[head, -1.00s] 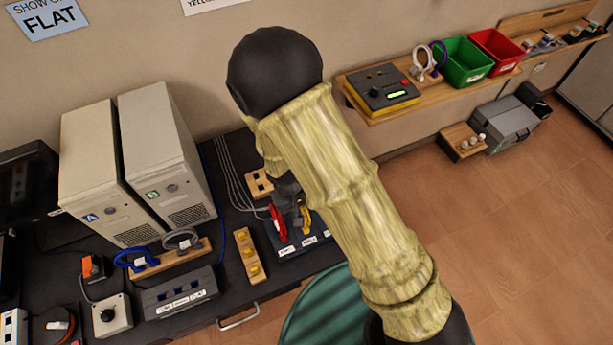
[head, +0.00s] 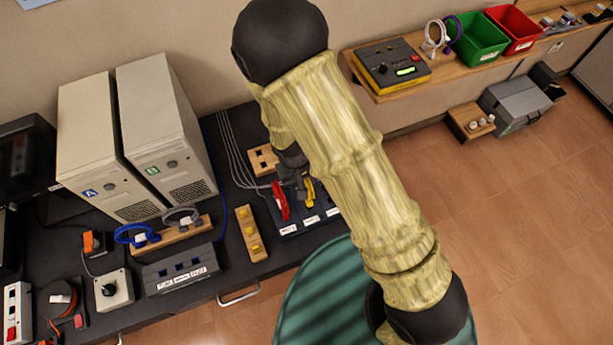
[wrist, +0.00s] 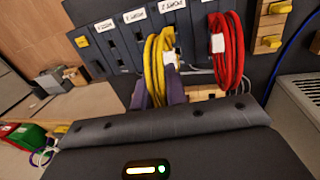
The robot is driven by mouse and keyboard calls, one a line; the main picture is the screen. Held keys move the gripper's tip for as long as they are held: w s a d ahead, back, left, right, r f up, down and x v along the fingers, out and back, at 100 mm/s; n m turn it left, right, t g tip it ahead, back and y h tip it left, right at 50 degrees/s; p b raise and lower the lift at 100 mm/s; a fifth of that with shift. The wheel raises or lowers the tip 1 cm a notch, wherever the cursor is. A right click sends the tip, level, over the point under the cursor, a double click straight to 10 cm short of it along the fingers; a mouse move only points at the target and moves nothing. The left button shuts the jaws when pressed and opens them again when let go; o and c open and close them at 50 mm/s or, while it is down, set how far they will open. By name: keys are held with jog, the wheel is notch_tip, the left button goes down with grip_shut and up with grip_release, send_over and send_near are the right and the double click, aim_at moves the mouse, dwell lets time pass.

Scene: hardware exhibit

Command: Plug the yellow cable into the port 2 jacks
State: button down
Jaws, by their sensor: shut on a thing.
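The yellow cable (wrist: 155,68) is a coiled loop with a white tag, hanging in front of the dark port panel (wrist: 122,52) in the wrist view. It also shows in the head view (head: 310,192). My gripper (wrist: 161,90) has its two purple-grey fingers shut on the yellow cable, at the panel. In the head view my gripper (head: 298,178) is partly hidden by my arm. The panel has several white labels, seen upside down in the wrist view. The jacks behind the coil are hidden, and I cannot tell whether the plugs are seated.
A red cable coil (wrist: 229,50) hangs close beside the yellow one. A wooden block with yellow pieces (head: 251,234) and a wooden block with dark holes (head: 263,159) stand near the panel. Two beige towers (head: 165,125) stand at the left.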

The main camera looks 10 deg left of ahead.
jog(key=shift+w+f, duration=0.1)
jog(key=shift+f, duration=0.6)
dwell(0.3)
jog(key=shift+r+b, duration=0.1)
jog(key=shift+b, duration=0.25)
jog(key=shift+f+b, duration=1.05)
jog(key=shift+f, duration=0.05)
dwell(2.5)
jog(key=c, duration=0.7)
grip_release()
jog(key=shift+r, duration=0.15)
